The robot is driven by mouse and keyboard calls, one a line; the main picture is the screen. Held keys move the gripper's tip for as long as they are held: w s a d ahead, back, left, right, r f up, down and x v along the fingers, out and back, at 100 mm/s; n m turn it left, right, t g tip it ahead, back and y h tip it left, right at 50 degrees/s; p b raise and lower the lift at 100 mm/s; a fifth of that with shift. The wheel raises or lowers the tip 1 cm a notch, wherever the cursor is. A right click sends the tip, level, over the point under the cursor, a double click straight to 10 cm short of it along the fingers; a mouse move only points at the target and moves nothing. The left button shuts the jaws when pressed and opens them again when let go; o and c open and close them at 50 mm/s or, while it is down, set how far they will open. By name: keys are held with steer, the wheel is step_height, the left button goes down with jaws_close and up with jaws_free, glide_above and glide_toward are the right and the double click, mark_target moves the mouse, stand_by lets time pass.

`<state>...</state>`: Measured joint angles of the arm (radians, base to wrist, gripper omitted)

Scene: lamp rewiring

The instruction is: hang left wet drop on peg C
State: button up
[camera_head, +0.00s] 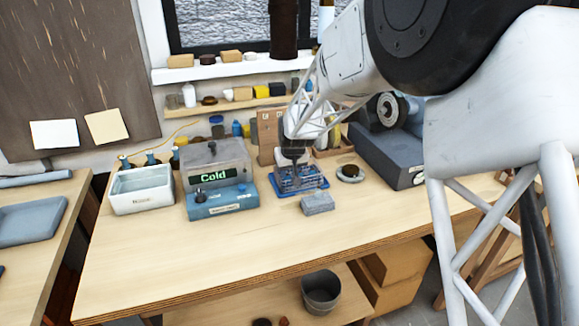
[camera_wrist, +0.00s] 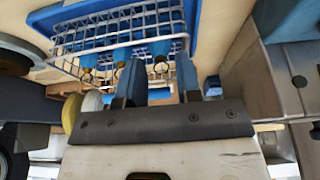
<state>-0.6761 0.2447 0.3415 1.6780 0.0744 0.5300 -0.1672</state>
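A wire rack (camera_head: 300,177) stands on a blue tray (camera_head: 318,186) on the workbench. In the wrist view, the rack (camera_wrist: 100,42) shows close up on the blue tray (camera_wrist: 50,20). Small brass-coloured pieces, perhaps fittings of the drops, show at the rack's edge (camera_wrist: 160,67). I cannot tell which is the left wet drop. My gripper (camera_head: 294,158) points down right over the rack. In the wrist view, the two blue fingers of my gripper (camera_wrist: 158,68) stand apart, with no clear hold on anything. No peg marked C is readable; a wooden board (camera_head: 268,132) stands behind the rack.
A white basin (camera_head: 140,190) and a blue-grey machine reading "Cold" (camera_head: 214,178) stand left of the rack. A grey block (camera_head: 318,204) lies in front of it, and a round dish (camera_head: 350,173) sits to its right. The bench front is clear.

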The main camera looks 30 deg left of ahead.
steer(key=shift+x, duration=1.1)
steer(key=c, duration=0.4)
steer(key=shift+r, duration=0.1)
step_height(320, 180, up, 7)
stand_by(1.0)
steer(key=shift+r, duration=0.1)
